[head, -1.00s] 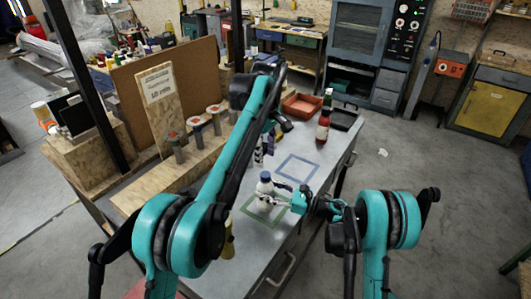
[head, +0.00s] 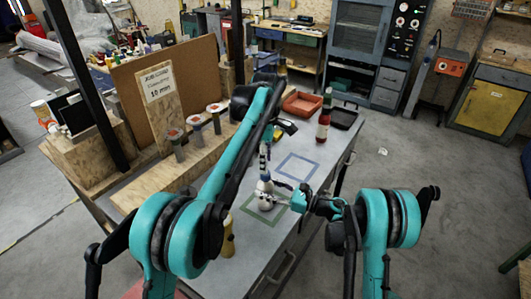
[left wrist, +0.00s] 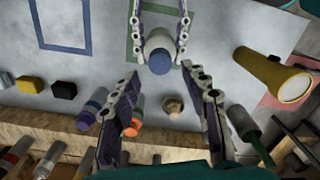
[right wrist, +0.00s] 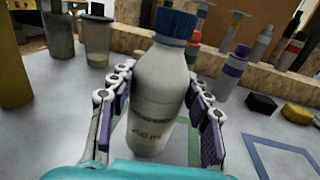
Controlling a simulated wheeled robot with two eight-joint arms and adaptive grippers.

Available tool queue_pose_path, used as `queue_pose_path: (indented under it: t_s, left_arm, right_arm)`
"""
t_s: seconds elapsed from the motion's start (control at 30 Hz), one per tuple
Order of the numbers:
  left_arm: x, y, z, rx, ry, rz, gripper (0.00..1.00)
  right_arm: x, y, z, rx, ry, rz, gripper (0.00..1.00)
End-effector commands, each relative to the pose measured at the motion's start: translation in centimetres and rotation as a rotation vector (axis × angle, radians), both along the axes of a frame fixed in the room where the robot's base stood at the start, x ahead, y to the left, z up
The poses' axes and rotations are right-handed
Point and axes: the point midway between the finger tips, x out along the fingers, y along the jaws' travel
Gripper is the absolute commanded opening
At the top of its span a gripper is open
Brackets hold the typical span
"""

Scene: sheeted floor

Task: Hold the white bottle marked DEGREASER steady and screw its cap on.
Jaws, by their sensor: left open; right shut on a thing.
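The white bottle (head: 266,203) stands upright inside a green outline on the table. A blue cap (right wrist: 175,22) sits on its neck; I cannot tell how tight. In the right wrist view the bottle (right wrist: 158,95) shows a dark label line too blurred to read. My right gripper (head: 283,192) is shut on the bottle's body from the side.
A yellow container (head: 228,237) stands near the table's front edge. A wooden rack (head: 185,165) with several cylinders runs along the left. A red bottle (head: 323,118), a red tray (head: 302,104) and a black tray (head: 344,118) are at the far end. The blue outline (head: 297,167) is empty.

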Motion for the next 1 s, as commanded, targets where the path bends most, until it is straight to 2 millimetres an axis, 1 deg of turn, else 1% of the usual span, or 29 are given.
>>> queue_pose_path:
  t_s: [0.03,0.1,0.3,0.43,0.67,0.7,0.77,0.8,0.87,1.0]
  left_arm:
    - [0.0,0.0,-0.9,0.0,0.0,0.0,0.45]
    - [0.0,0.0,-2.0,0.0,0.0,0.0,0.45]
    - [0.0,0.0,-4.1,0.0,0.0,0.0,0.45]
    - [0.0,0.0,-4.7,0.0,0.0,0.0,0.45]
    - [0.0,0.0,-4.7,0.0,0.0,-0.001,0.45]
    - [0.0,0.0,-4.7,0.0,0.0,-0.001,0.43]
    - [0.0,0.0,-4.7,0.0,0.0,-0.001,0.27]
    - [0.0,0.0,-4.7,0.0,0.0,-0.001,0.16]
    - [0.0,0.0,-4.7,0.0,0.0,-0.001,0.01]
    - [0.0,0.0,-4.7,0.0,0.0,-0.001,0.0]
  right_arm:
    - [0.0,0.0,0.0,0.0,0.0,0.0,0.0]
    - [0.0,0.0,0.0,0.0,0.0,0.0,0.0]
    - [0.0,0.0,0.0,0.0,0.0,0.0,0.0]
    - [0.0,0.0,0.0,0.0,0.0,0.0,0.0]
    - [0.0,0.0,0.0,0.0,0.0,0.0,0.0]
    - [0.0,0.0,0.0,0.0,0.0,0.0,0.0]
    - [0.0,0.0,0.0,0.0,0.0,0.0,0.0]
    - [0.0,0.0,0.0,0.0,0.0,0.0,0.0]
    - [0.0,0.0,0.0,0.0,0.0,0.0,0.0]
    - [0.0,0.0,0.0,0.0,0.0,0.0,0.0]
